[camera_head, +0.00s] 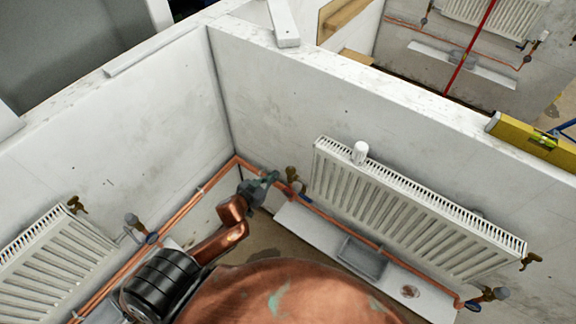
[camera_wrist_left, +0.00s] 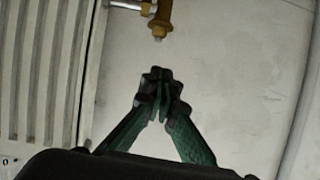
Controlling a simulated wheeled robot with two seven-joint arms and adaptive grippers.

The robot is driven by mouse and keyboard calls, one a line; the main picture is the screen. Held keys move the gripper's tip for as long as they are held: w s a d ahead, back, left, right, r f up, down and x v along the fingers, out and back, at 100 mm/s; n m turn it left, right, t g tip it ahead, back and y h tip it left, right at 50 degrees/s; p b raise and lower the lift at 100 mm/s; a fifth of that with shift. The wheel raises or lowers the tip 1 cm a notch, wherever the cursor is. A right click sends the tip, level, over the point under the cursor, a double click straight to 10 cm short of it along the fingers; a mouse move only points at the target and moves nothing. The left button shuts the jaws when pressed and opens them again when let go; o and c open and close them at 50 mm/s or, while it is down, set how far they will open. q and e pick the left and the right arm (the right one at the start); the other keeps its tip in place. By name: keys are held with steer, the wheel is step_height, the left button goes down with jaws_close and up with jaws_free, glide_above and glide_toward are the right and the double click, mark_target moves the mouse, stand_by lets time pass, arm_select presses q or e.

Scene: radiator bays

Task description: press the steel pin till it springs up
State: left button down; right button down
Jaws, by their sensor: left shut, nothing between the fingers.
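The steel pin (camera_wrist_left: 157,39) is a small pale stub at the end of the brass valve (camera_wrist_left: 160,18), at the top of the left wrist view. In the head view the brass valve (camera_head: 291,173) stands at the left end of the middle radiator; the pin is too small to tell there. My left gripper (camera_wrist_left: 160,75) is shut and empty, with its dark green fingertips together. In the wrist view the tips show just below the pin, with a visible gap. In the head view my left gripper (camera_head: 271,179) is just left of the valve. My right gripper is not in view.
The white radiator (camera_head: 400,205) hangs on the wall right of the valve, with a white cap (camera_head: 360,152) on its top. Copper pipes (camera_head: 190,205) run low along both walls. A grey tray (camera_head: 361,258) sits on the white ledge below. A yellow level (camera_head: 530,138) lies on the wall top.

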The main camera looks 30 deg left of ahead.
arm_select(q)
steer(key=r, duration=0.1)
steer(key=d+r, duration=0.1)
steer(key=shift+w+r, duration=0.15)
steer(key=shift+r, duration=0.2)
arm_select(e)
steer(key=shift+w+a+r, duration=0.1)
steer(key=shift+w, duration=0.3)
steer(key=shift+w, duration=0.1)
arm_select(q)
steer(key=shift+w, duration=0.1)
glide_above(291, 168)
steer(key=s, duration=0.1)
step_height(291, 168, down, 4)
steer(key=shift+s+r, duration=0.1)
steer(key=shift+r, duration=0.15)
steer(key=f, duration=0.3)
steer(key=shift+s+a, duration=0.1)
steer(key=shift+s, duration=0.15)
steer(key=shift+s+f, duration=0.1)
steer(key=shift+f, duration=0.45)
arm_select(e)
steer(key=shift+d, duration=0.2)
